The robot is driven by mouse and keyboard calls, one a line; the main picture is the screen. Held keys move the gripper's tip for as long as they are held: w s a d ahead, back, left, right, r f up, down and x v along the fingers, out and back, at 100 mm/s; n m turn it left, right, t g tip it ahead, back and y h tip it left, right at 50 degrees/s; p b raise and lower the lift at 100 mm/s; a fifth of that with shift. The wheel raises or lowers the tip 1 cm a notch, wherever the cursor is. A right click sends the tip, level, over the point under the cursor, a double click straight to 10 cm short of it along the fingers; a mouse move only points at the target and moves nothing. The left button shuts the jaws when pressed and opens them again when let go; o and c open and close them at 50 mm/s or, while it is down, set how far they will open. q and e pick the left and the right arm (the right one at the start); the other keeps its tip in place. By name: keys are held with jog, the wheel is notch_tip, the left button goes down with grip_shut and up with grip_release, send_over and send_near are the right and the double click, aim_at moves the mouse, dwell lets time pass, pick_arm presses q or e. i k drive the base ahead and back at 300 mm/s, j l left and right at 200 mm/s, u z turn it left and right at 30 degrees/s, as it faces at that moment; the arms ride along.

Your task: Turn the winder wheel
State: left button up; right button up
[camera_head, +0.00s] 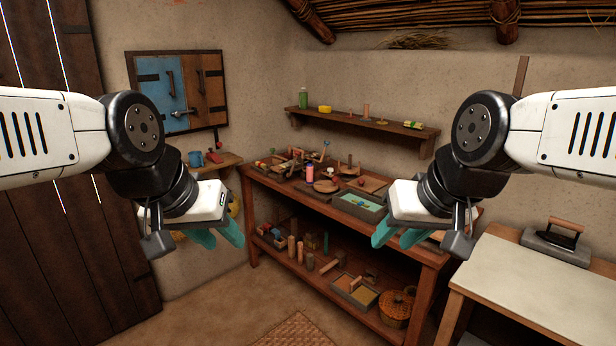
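A wooden workbench (400,243) stands against the back wall with many small items on its top. A round wooden disc with an upright peg (326,186) sits near the middle of the bench top; it may be the winder wheel, but it is too small to be sure. A small wooden device (293,160) stands behind it to the left. My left gripper (218,236) is open and empty, in the air left of the bench. My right gripper (397,237) is open and empty, in the air in front of the bench's right part. Both are apart from the bench items.
A grey-green tray (345,207) lies at the bench front. The lower shelf (300,268) holds blocks and a basket (396,307). A pale table (540,290) with an iron (561,236) stands right. A wall shelf (370,124) hangs above. A wooden door (60,200) is left.

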aim_at(322, 186)
jog(key=i, duration=0.6)
jog(key=i+l+u, duration=0.15)
jog(key=i, duration=0.45)
jog(key=i+l, duration=0.1)
jog(key=i, duration=0.5)
jog(key=j+u, duration=0.05)
